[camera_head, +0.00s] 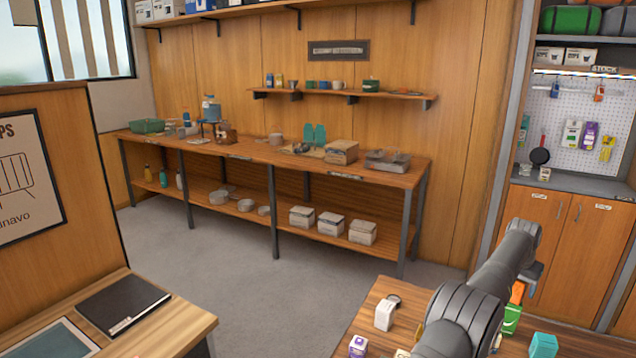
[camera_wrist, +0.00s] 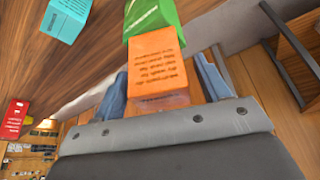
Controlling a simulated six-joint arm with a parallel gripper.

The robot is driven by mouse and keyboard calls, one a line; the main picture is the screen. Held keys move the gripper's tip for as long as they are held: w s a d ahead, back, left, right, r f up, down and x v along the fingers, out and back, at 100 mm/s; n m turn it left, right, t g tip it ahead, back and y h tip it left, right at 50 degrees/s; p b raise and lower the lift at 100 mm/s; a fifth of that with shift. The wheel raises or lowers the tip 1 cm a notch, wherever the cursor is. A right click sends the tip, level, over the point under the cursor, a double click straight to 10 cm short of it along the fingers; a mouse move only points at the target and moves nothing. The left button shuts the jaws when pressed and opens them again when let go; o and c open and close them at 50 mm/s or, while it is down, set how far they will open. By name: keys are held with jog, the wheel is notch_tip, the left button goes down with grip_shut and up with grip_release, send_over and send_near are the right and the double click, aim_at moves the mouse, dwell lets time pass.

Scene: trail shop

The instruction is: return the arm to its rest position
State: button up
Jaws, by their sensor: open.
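My gripper (camera_wrist: 163,68) shows in the wrist view with its two blue fingers spread. An orange box (camera_wrist: 158,58) with dark print lies between the fingers, with a gap visible on each side. In the head view my arm reaches over the wooden table at the lower right and hides most of the gripper. A strip of the orange box (camera_head: 517,292) shows just right of the arm.
A green box (camera_head: 511,319) touches or nearly touches the orange one. A teal box (camera_head: 543,346), a white box (camera_head: 384,314) and a purple-and-white box (camera_head: 358,347) stand on the same table. A red box (camera_wrist: 14,119) shows in the wrist view. Grey floor (camera_head: 240,260) is clear.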

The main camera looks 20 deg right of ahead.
jog(key=shift+d, duration=0.2)
jog(key=r, duration=0.4)
jog(key=shift+s, duration=0.2)
jog(key=s+r, duration=0.7)
jog(key=s, duration=0.4)
jog(key=w+a+f+n, duration=0.2)
jog(key=w+a+f, duration=0.7)
jog(key=w, duration=0.2)
jog(key=w+a+f+n+t, duration=0.1)
jog(key=w+a+f+n, duration=0.1)
jog(key=w+a+f, duration=0.7)
jog(key=w+a, duration=0.1)
jog(key=w, duration=0.2)
jog(key=shift+a+t+y, duration=0.3)
jog(key=shift+w, duration=0.1)
